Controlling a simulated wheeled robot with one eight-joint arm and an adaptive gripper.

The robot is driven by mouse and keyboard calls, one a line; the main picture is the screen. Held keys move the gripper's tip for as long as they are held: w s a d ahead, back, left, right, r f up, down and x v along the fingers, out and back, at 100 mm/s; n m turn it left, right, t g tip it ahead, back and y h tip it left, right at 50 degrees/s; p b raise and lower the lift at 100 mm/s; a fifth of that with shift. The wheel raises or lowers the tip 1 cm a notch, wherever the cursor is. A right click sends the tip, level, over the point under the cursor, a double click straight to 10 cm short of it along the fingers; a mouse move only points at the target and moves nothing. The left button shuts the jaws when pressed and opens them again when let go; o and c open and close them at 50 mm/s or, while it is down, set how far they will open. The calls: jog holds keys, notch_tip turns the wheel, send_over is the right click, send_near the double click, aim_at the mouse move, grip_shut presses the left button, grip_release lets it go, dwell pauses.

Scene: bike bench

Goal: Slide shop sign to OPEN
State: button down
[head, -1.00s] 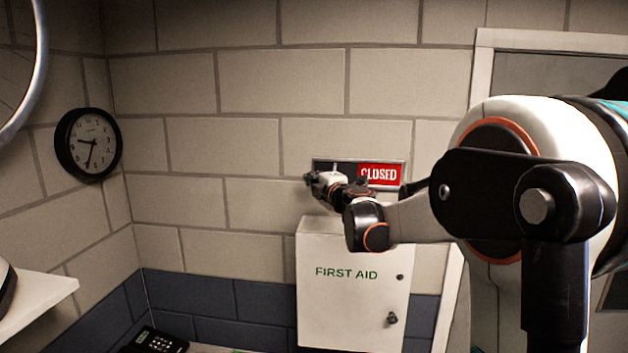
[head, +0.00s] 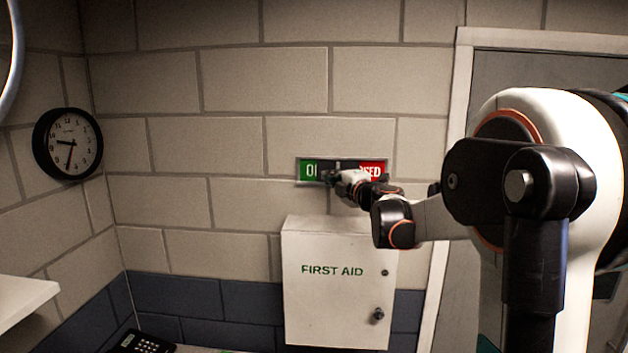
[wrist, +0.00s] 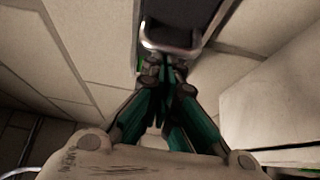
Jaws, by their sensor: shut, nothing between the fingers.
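The shop sign (head: 309,171) is a framed strip on the block wall above the first aid box. Its left end shows green with the start of a word, probably "O" and part of a letter. Its right end shows red with the last letters of CLOSED. A dark sliding cover (head: 347,164) lies between them, over part of each.
The white first aid box (head: 338,300) hangs just below the sign, close under my wrist. A door frame (head: 452,150) stands to the right. A round clock (head: 68,144) hangs at the left. The wall left of the sign is clear.

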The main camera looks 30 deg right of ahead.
jog(key=s+d, duration=0.4)
jog(key=d, duration=0.2)
jog(key=shift+s+d+b, duration=0.25)
jog(key=shift+b, duration=0.15)
jog(key=s+a+b, duration=0.1)
jog(key=s+a, duration=0.3)
jog(key=s, duration=0.4)
jog(key=shift+s+a+b, duration=0.15)
jog(key=shift+s+b, duration=0.1)
jog(key=shift+b, duration=0.15)
